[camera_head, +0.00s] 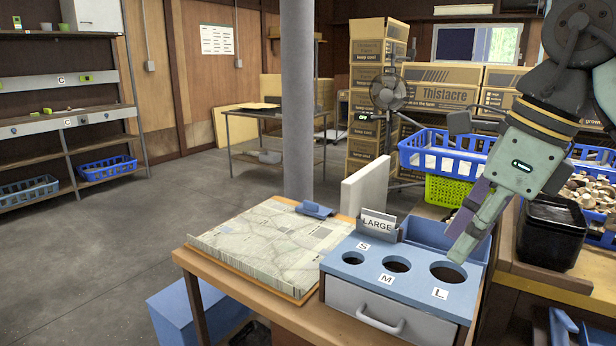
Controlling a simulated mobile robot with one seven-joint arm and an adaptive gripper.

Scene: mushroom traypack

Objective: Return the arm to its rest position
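My arm comes in from the upper right, and my gripper (460,240) points down and left. Its fingertips appear over the back right of the blue sizing box (340,268), near the round hole marked L; whether they touch it is unclear. One finger shows a purple face. The fingers overlap in this view, so I cannot tell how far apart they are. I see nothing clearly held between them.
The box stands on a wooden table (250,303) beside a map-patterned board (265,250). A LARGE sign (378,222) stands behind the holes. Blue and green baskets (450,190), a black tub (550,232) and mushrooms (590,190) crowd the right. Open floor lies left.

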